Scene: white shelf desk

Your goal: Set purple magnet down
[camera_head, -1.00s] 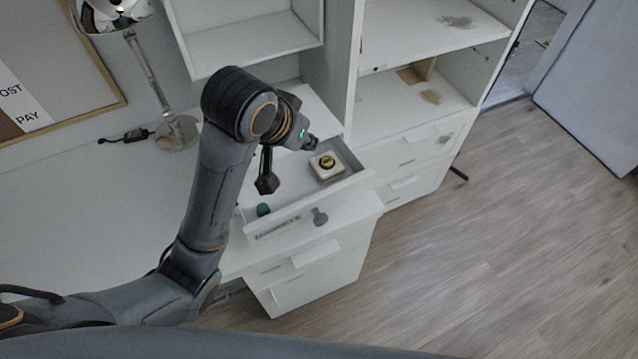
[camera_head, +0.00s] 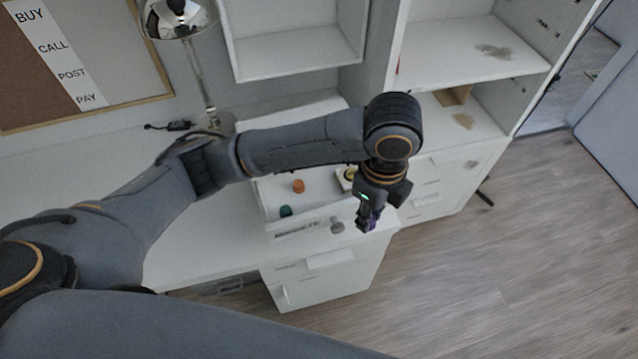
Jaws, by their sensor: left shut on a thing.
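My left gripper (camera_head: 367,217) points down over the desk's right front corner. It is shut on a small purple thing (camera_head: 374,224), which looks like the purple magnet; the fingers cover most of it. The two sit just right of a grey round piece (camera_head: 337,226) on the white desk top. I cannot tell whether the purple magnet touches the desk. My right gripper is not in view.
Behind is a shallow white tray or drawer (camera_head: 316,217) holding an orange piece (camera_head: 298,186), a green piece (camera_head: 286,211) and a partly hidden yellow-and-white box (camera_head: 348,175). A lamp (camera_head: 203,75) stands at the back. The left desk top (camera_head: 200,245) is clear.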

